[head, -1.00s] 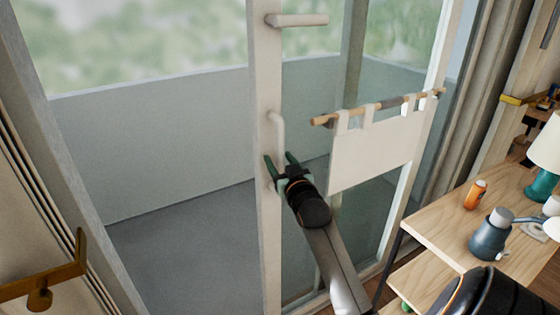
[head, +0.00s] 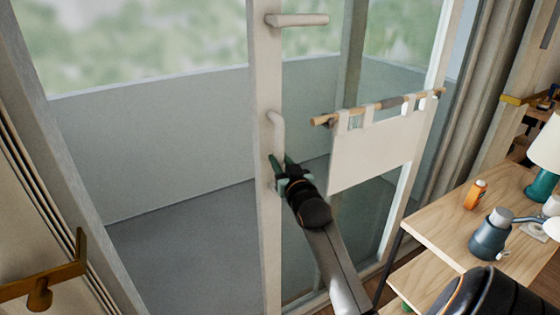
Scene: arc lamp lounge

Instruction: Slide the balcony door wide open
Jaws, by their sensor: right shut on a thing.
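The sliding balcony door has a pale frame with a near upright (head: 264,80) in the middle of the head view and glass to its right. A curved pale pull handle (head: 279,128) is on this upright. My right gripper (head: 280,165), black with green fingers, is shut on the lower part of the handle, which the fingers partly hide. Left of the upright is a broad opening onto the balcony, reaching to the left jamb (head: 75,170). My left gripper is not in view.
A white cloth (head: 375,150) hangs from a wooden rod (head: 345,115) across the glass. A horizontal bar (head: 298,20) sticks out above the handle. A wooden desk (head: 440,225) at right holds a blue-grey jug (head: 488,238), an orange object (head: 475,194) and a teal lamp (head: 543,185).

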